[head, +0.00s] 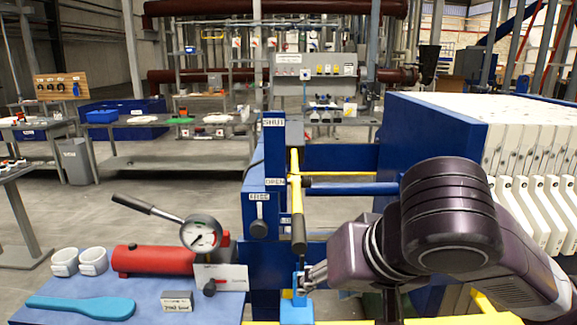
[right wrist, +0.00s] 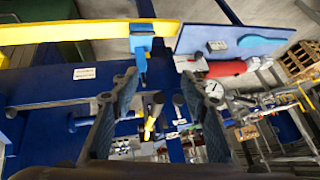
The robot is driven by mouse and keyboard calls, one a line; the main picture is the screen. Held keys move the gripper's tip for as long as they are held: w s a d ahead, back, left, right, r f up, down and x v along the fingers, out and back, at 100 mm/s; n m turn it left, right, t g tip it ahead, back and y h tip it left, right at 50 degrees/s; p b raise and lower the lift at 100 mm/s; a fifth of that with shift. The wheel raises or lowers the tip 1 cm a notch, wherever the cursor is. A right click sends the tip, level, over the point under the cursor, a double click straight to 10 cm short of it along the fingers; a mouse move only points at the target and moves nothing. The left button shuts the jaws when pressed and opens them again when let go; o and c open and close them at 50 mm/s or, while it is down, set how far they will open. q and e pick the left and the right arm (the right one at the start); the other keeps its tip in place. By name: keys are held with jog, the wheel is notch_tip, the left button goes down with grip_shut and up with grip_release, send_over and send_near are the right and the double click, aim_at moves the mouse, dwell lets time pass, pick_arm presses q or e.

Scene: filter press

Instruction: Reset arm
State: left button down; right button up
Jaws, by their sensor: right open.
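My right arm comes in from the right in the head view, its dark purple links over the press's front. My right gripper (head: 308,279) is small there and partly hidden by its wrist, near the blue bracket (head: 297,311) and just below the dark grip of a yellow lever (head: 296,190). In the right wrist view my right gripper (right wrist: 160,80) has its two fingers wide apart with nothing clasped between them. A yellow lever (right wrist: 150,128) shows in the gap, apparently beyond the fingers. My left gripper is in neither view.
The blue press frame (head: 430,130) with white filter plates (head: 535,150) stands at the right. A blue-topped bench (head: 65,292) at lower left bears a red pump (head: 150,260), a gauge (head: 201,234), white cups (head: 93,261) and a blue paddle (head: 85,306). Open floor lies behind.

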jog(key=s+f+n+g+y, duration=0.1)
jog(key=s+f+y, duration=0.15)
jog(key=f, duration=2.05)
jog(key=s+d+f+g+h, duration=0.2)
jog(key=s+d+f+h, duration=0.3)
jog(key=s+d+f, duration=1.1)
jog(key=s+a+f+g, duration=0.1)
jog(key=s+f+g, duration=0.15)
jog(key=f, duration=2.45)
jog(key=s+d+f+n, duration=0.1)
jog(key=s+d+f, duration=0.1)
jog(key=s+f, duration=1.3)
jog(key=shift+s+d, duration=0.35)
jog(key=shift+s, duration=0.85)
jog(key=shift+f+h, duration=0.1)
jog(key=shift+h, duration=0.15)
